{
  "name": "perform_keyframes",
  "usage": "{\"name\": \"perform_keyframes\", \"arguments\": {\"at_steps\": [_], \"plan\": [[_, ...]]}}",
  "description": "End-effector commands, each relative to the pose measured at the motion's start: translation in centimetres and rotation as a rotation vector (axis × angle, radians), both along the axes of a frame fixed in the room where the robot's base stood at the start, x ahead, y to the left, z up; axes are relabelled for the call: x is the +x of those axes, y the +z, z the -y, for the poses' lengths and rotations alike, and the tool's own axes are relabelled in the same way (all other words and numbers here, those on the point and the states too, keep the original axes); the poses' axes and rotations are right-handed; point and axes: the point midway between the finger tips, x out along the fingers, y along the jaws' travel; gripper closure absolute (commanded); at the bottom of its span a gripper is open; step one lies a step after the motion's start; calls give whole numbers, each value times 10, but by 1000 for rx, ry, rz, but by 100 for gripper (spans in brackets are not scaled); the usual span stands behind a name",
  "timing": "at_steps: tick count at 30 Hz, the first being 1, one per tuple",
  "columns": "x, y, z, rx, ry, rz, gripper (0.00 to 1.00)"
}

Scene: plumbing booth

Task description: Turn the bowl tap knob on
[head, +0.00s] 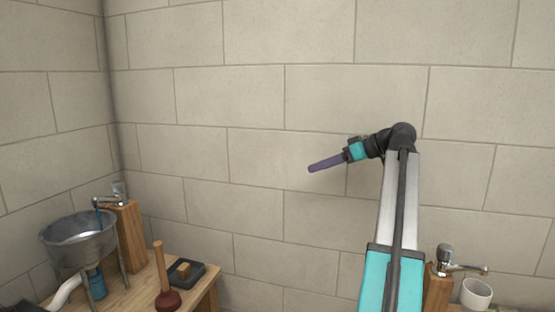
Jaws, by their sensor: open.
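The bowl tap (108,201) sits on a wooden post (131,236) at the lower left, its spout over a metal bowl (74,250). Its small grey knob (119,188) stands on top. A thin blue strip (98,217) runs down from the spout end into the bowl and looks like water. My gripper (312,169) is raised in front of the wall, right of the picture's middle. Its purple fingers point left and slightly down, seen side-on, with nothing visible between them. It is open and far from the knob, above and to its right.
The bowl stands on legs on a wooden bench (205,299). A plunger (163,290) stands upright there, beside a black tray (199,277) with a small wooden block. A second tap (445,256) and a white cup (476,293) are at the lower right. Air between gripper and bowl looks clear.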

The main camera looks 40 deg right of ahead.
Motion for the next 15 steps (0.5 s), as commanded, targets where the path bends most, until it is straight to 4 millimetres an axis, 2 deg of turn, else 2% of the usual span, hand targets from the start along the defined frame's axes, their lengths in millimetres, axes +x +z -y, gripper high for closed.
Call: {"name": "perform_keyframes", "arguments": {"at_steps": [1,6,9,15], "plan": [[-17,7,24,2,-63,-40,44],[-79,5,93,33,-287,-190,44],[-120,4,130,59,-430,-278,44],[-205,2,189,124,-723,-440,44]]}}
